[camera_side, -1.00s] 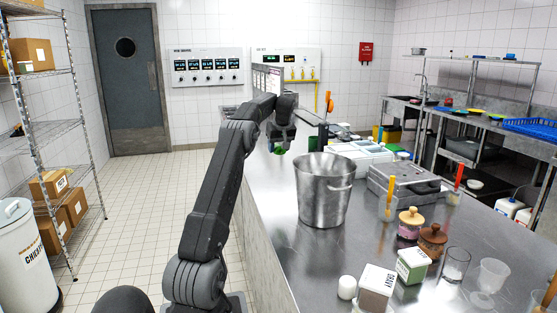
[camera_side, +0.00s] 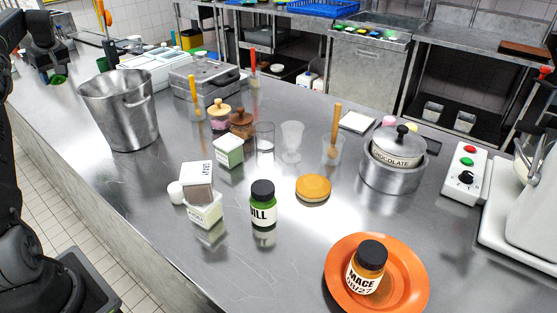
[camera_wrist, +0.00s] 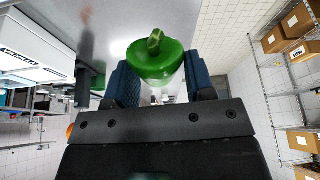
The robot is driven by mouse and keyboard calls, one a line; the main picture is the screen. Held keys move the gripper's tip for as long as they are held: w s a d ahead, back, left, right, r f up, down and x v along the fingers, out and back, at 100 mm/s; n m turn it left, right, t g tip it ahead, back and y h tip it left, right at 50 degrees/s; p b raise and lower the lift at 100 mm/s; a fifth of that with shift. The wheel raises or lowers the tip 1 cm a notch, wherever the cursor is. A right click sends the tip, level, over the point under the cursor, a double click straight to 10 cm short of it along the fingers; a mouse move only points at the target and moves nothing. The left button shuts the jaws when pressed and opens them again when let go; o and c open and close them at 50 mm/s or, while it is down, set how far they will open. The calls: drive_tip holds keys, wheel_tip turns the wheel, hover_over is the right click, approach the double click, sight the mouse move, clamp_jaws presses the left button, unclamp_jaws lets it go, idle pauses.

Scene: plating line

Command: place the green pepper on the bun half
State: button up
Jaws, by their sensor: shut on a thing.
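The green pepper (camera_wrist: 160,66) is between the two blue finger pads of my gripper (camera_wrist: 162,80), its stem end facing the wrist camera. My gripper is shut on it. In the side view my gripper (camera_side: 47,66) is at the far upper left, with a bit of the green pepper (camera_side: 58,79) showing below it. A flat, round, golden-tan piece (camera_side: 313,187) that looks like the bun half lies on the steel counter, right of the dill jar. It is well to the right of my gripper and nothing is on it.
A steel pot (camera_side: 120,112) stands between my gripper and the tan piece. An orange plate (camera_side: 340,290) holds a mace jar (camera_side: 367,268). A chocolate pan (camera_side: 393,175) is at right.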

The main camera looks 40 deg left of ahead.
wheel_tip(320, 180, up, 4)
drive_tip(key=shift+r, duration=0.25)
drive_tip(key=shift+m+t, duration=0.3)
drive_tip(key=shift+m, duration=0.5)
drive_tip(key=w+d, duration=0.4)
drive_tip(key=w, duration=0.1)
drive_tip(key=w+d, duration=0.2)
drive_tip(key=w, duration=0.1)
drive_tip(key=shift+w+d+r, duration=0.1)
drive_tip(key=shift+d+r, duration=0.1)
drive_tip(key=shift+r, duration=0.1)
drive_tip(key=w+d+m, duration=0.2)
drive_tip(key=w+d, duration=0.6)
drive_tip(key=d, duration=0.1)
drive_tip(key=m+t+h, duration=0.2)
drive_tip(key=m+t, duration=0.2)
drive_tip(key=m, duration=0.5)
hover_over(312, 181)
drive_tip(key=s, duration=0.1)
drive_tip(key=f, duration=1.6)
drive_tip(key=shift+s+d+f, duration=0.15)
drive_tip(key=shift+d, duration=0.05)
drive_tip(key=shift+d+f, duration=0.2)
drive_tip(key=shift+f, duration=1.85)
drive_tip(key=shift+f, duration=0.2)
